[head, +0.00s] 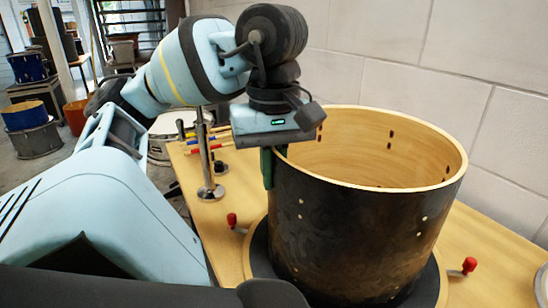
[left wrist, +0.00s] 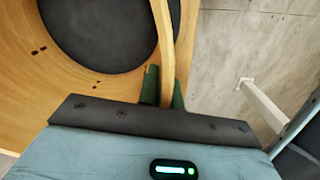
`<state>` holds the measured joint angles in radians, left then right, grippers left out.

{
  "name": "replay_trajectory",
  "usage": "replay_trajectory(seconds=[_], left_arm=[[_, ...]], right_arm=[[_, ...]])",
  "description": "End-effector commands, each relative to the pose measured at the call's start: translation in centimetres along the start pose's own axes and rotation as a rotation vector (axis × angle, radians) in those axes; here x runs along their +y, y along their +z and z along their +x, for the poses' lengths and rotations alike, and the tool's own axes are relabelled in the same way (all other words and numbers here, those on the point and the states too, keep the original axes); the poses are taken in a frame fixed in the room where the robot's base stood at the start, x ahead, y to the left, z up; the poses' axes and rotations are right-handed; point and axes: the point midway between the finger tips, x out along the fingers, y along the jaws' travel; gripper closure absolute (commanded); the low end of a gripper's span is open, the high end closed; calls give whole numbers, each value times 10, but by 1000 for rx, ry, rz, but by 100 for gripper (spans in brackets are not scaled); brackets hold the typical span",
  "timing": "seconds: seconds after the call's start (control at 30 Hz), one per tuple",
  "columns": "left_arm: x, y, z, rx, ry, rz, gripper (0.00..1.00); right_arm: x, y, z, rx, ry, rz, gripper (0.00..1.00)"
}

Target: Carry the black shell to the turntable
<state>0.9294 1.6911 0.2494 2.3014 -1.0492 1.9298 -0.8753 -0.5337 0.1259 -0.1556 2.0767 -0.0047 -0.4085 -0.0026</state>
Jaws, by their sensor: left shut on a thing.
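The black shell (head: 350,235) is a large open drum cylinder with a dark outside and pale wood inside, standing upright in the head view. My left gripper (head: 267,166) is shut on its near-left rim, with one green finger outside the wall. In the left wrist view the rim passes between the green fingers (left wrist: 164,88), with the shell's wooden inside (left wrist: 25,75) on the left. The turntable (head: 257,250), a dark disc with a wooden edge, lies under the shell. I cannot tell whether the shell touches it. My right gripper is not in view.
Red-knobbed clamps (head: 232,220) (head: 468,265) sit on either side of the turntable on the wooden bench (head: 205,225). A block wall (head: 400,60) runs close behind.

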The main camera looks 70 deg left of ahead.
Motion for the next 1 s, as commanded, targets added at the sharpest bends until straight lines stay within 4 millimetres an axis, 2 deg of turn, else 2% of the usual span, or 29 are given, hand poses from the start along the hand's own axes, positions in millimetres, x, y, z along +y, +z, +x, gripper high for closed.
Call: replay_trajectory(seconds=[0.17, 0.37, 0.4, 0.53, 0.87, 1.0], left_arm=[[1, 0, -2, 1, 10, -2, 100], [1, 0, 1, 1, 9, -2, 100], [0, 0, 2, 0, 1, 0, 90], [0, 0, 2, 0, 1, 0, 73], [0, 0, 0, 1, 1, 0, 72], [0, -1, -10, 4, 2, -2, 72]], right_arm=[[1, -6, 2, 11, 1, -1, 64], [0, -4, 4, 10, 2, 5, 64], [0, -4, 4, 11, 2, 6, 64], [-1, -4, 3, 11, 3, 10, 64], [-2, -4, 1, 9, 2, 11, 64], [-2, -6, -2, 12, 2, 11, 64]])
